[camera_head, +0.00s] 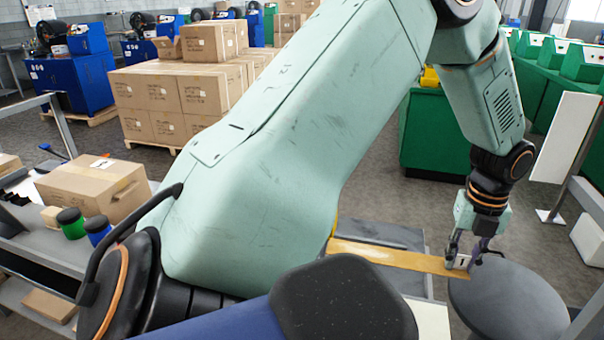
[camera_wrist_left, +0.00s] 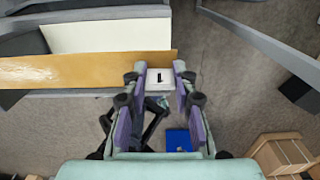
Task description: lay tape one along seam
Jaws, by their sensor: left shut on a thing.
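Tape one is a flat orange-tan strip (camera_head: 390,257) with a white end tab (camera_head: 460,262) marked with a black 1. My left gripper (camera_head: 470,256) is shut on the tab at the strip's right end. In the left wrist view the tab (camera_wrist_left: 159,80) sits between the fingers, and the tape (camera_wrist_left: 80,68) runs straight off to the left. The tape passes above a grey-and-white surface (camera_wrist_left: 105,36); I cannot tell whether it touches. No seam line is clear. My right gripper is not in view.
Cardboard boxes (camera_head: 175,92) stand on a pallet behind, and a green cabinet (camera_head: 425,138) stands beyond the gripper. A bench at left bears a carton (camera_head: 85,190) and jars. Open floor lies behind the work surface.

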